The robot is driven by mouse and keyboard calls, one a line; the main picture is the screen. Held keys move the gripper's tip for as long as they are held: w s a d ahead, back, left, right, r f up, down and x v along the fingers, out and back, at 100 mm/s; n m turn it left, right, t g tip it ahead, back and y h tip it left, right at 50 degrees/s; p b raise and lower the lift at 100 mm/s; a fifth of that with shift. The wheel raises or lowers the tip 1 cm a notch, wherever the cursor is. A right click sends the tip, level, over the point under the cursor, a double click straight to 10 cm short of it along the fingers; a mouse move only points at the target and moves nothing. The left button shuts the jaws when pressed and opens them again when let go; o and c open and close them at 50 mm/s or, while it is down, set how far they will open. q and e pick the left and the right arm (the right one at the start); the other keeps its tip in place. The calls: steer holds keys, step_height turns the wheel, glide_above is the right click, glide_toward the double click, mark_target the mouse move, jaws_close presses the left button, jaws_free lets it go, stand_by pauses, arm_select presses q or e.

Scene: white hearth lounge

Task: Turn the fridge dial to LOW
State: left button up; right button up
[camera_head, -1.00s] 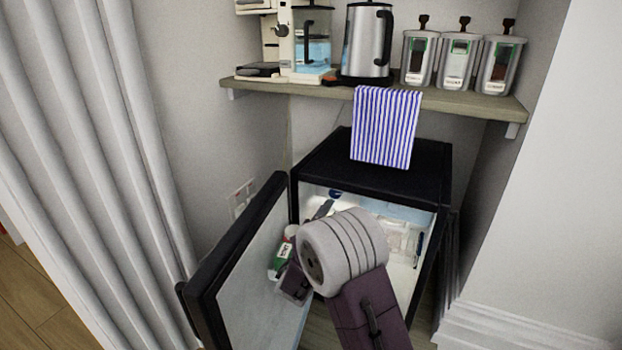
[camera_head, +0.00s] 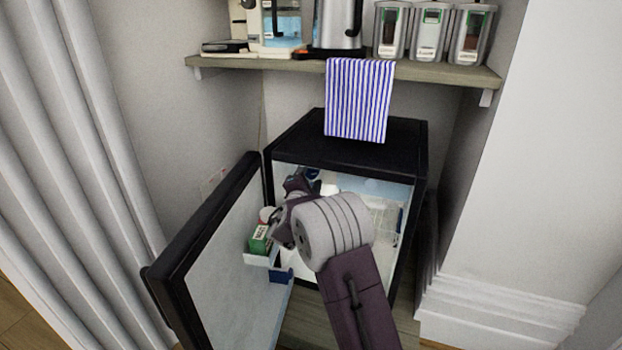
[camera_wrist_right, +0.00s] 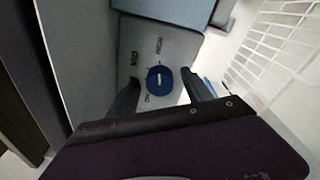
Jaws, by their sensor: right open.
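The small black fridge (camera_head: 395,135) stands with its door (camera_head: 215,240) open to the left. In the right wrist view, the round blue dial (camera_wrist_right: 159,79) with a pale pointer mark sits on a grey panel (camera_wrist_right: 180,44) inside. Labels reading MED and HIGH show on the panel, and another label by the dial is partly hidden. My right gripper (camera_wrist_right: 161,77) is open, with the dial showing between its fingers; I cannot tell whether they touch it. In the head view my right gripper (camera_head: 298,184) reaches inside the fridge's upper left. My left gripper is out of view.
A white wire rack (camera_wrist_right: 280,45) is at the right inside the fridge. A green carton (camera_head: 260,238) sits in the door shelf. A curtain (camera_head: 80,150) is at left.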

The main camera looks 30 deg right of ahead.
jaws_close()
steer(key=n+p, duration=0.2)
steer(key=n, duration=0.1)
steer(key=shift+r, duration=0.2)
steer(key=n+p, duration=0.2)
steer(key=shift+a+r+n+g+p, duration=0.1)
steer(key=shift+n+g+p, duration=0.2)
steer(key=shift+n+p, duration=0.1)
steer(key=n+p, duration=0.4)
steer(key=p, duration=0.1)
steer(key=n+g+p, duration=0.1)
steer(key=n+p, duration=0.4)
steer(key=p, duration=0.1)
steer(key=shift+w+a+r, duration=0.1)
steer(key=shift+w, duration=0.05)
steer(key=shift+f+n+g+h+p, duration=0.2)
steer(key=shift+n+g+p, duration=0.1)
steer(key=shift+n+p, duration=0.6)
steer(key=shift+f+n+g+h+p, duration=0.1)
steer(key=shift+n+g+h+p, duration=0.15)
steer(key=shift+n+p, duration=0.6)
